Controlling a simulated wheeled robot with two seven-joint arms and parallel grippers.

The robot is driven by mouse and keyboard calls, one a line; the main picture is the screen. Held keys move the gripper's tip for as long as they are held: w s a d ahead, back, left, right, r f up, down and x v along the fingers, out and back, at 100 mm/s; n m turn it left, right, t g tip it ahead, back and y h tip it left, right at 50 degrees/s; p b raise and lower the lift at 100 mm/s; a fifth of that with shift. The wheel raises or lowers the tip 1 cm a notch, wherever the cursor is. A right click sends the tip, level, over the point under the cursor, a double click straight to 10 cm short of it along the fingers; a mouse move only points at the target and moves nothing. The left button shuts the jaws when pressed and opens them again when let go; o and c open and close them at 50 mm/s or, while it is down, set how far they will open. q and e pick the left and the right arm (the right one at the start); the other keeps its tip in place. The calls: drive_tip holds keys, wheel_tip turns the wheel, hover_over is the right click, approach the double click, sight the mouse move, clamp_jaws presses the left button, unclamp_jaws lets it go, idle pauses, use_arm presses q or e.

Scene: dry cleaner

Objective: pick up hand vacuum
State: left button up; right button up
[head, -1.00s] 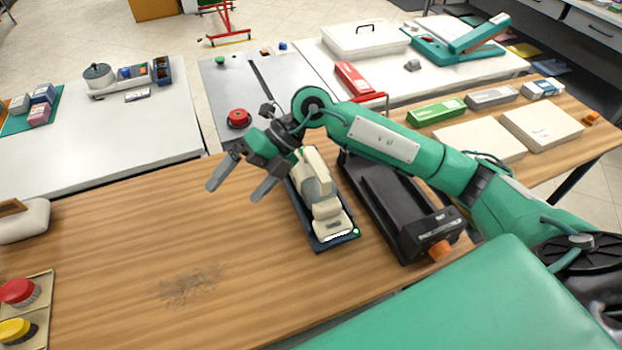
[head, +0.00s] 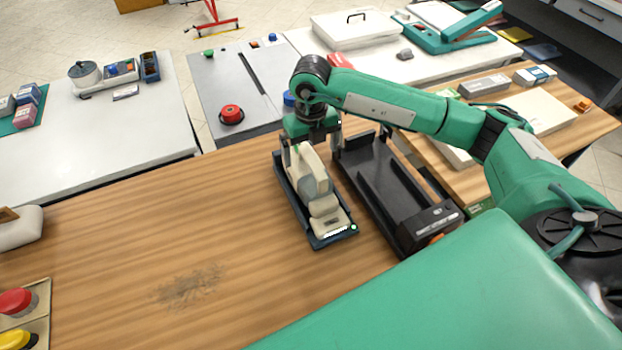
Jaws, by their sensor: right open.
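The hand vacuum (head: 318,189) is cream-coloured and lies in a dark blue tray-like cradle (head: 318,241) on the wooden table. My right gripper (head: 312,147) is over the far end of the vacuum, pointing down, with its fingers to either side of that end. It is open; whether the fingers touch the vacuum I cannot tell. The gripper body and wrist hide part of the vacuum's far end. My left gripper is not in view.
A black tray-like dock (head: 385,190) stands just right of the cradle. A dark smudge (head: 190,286) marks the wooden table (head: 130,235), whose middle left is clear. Red (head: 17,300) and yellow buttons sit at lower left. A grey counter with a red button (head: 231,114) lies beyond.

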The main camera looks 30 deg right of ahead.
sight(311, 158)
wheel_tip(311, 158, down, 6)
drive_tip(key=shift+r+p, duration=0.2)
drive_tip(key=shift+p, duration=1)
drive_tip(key=shift+f, duration=0.3)
drive_tip(key=shift+w, duration=0.1)
drive_tip(key=c, duration=2.1)
drive_tip(key=shift+r, duration=0.15)
wheel_tip(311, 158, up, 20)
drive_tip(key=b, duration=0.4)
